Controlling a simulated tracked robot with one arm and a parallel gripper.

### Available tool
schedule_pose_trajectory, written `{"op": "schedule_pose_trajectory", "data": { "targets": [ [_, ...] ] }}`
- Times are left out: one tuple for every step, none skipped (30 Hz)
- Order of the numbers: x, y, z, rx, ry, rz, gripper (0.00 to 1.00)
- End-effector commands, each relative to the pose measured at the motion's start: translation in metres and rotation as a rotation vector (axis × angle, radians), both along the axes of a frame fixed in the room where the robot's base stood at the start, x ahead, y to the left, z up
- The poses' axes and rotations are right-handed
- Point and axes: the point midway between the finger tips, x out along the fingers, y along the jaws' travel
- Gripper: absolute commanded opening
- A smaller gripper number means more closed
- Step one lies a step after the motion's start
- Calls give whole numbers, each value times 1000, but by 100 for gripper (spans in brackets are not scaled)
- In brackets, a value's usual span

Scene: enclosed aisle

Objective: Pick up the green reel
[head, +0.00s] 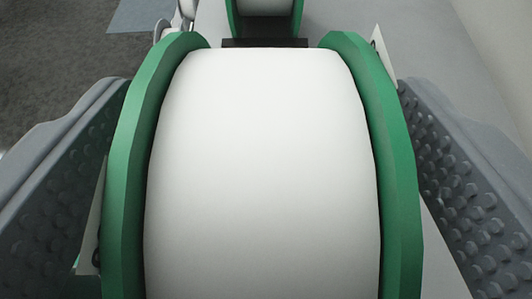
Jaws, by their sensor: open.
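The green reel (396,170) fills the middle of the head view, very close to the camera. It has two green flanges with a wide white drum (262,170) between them. Its lower part runs out of the picture. My gripper (262,190) is open, with one dark grey studded finger on the left and one on the right of the reel. The reel lies between the fingers. Narrow gaps show between the fingers and the flanges, and I cannot tell if they touch lower down.
Another green-and-white reel (266,6) stands just beyond, partly cut off at the top. A dark block (264,42) sits between the two. A pale surface (440,55) and a light wall (500,60) lie to the right. Dark grey floor (60,60) shows at the upper left.

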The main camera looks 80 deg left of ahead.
Motion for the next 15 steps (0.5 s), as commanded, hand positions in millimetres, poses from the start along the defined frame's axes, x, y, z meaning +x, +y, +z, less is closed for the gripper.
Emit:
{"op": "schedule_pose_trajectory", "data": {
  "targets": [
    [0,0,0,0,0,-1,75],
    [0,0,0,0,0,-1,75],
    [0,-1,0,0,0,-1,75],
    [0,-1,0,0,0,-1,67],
    [0,-1,0,0,0,-1,59],
    [0,-1,0,0,0,-1,48],
    [0,-1,0,0,0,-1,39],
    [0,-1,0,0,0,-1,31],
    [0,-1,0,0,0,-1,20],
    [0,-1,0,0,0,-1,11],
    [0,-1,0,0,0,-1,3],
    [0,-1,0,0,0,-1,0],
    [0,-1,0,0,0,-1,0],
    [0,-1,1,2,-1,-2,0],
    [0,-1,1,2,-1,-2,0]
  ]
}}
